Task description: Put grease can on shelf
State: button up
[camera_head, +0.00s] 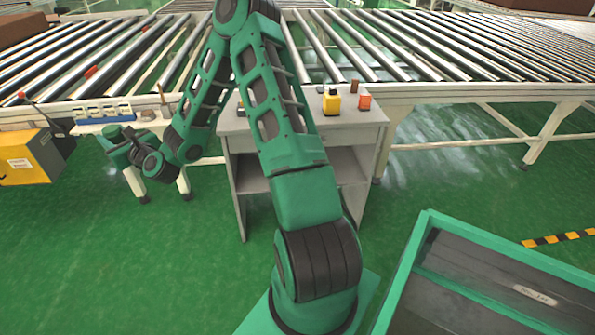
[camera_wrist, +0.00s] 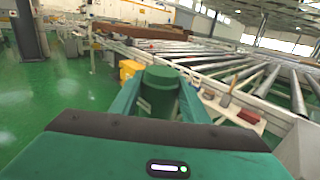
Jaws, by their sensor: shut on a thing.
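The grease can is a dark green cylinder (camera_wrist: 160,95), held between the fingers of my gripper (camera_wrist: 162,108) in the wrist view. In the head view my gripper (camera_head: 128,148) is at the left, out over the green floor, with the green can (camera_head: 110,136) at its tip. The can is clear of any surface. The shelf is probably the light grey open unit (camera_head: 238,165) in the middle, partly hidden behind my arm. It has a top and an inner board. My gripper is to its left.
A yellow can (camera_head: 331,103) and an orange item (camera_head: 365,102) stand on the unit's top. A yellow box (camera_head: 28,158) is at the far left. Roller conveyors (camera_head: 440,50) run behind. A green-rimmed bin (camera_head: 415,250) stands front right.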

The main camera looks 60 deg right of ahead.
jog(key=s+d+f+m+g+h, duration=0.2)
jog(key=d+f+m+h, duration=0.5)
jog(key=d+f, duration=1.45)
jog(key=s+d+f+m+g+h, duration=0.1)
jog(key=s+d+f+g+h, duration=0.15)
jog(key=s+d+f, duration=0.6)
jog(key=s+d+f+m+g+h, duration=0.15)
jog(key=s+d+f+h, duration=0.35)
jog(key=f, duration=0.6)
jog(key=y, duration=0.1)
send_over(250, 180)
jog(key=shift+d+f, duration=0.1)
jog(key=shift+f, duration=1.95)
jog(key=o, duration=1.2)
jog(key=shift+o, duration=0.2)
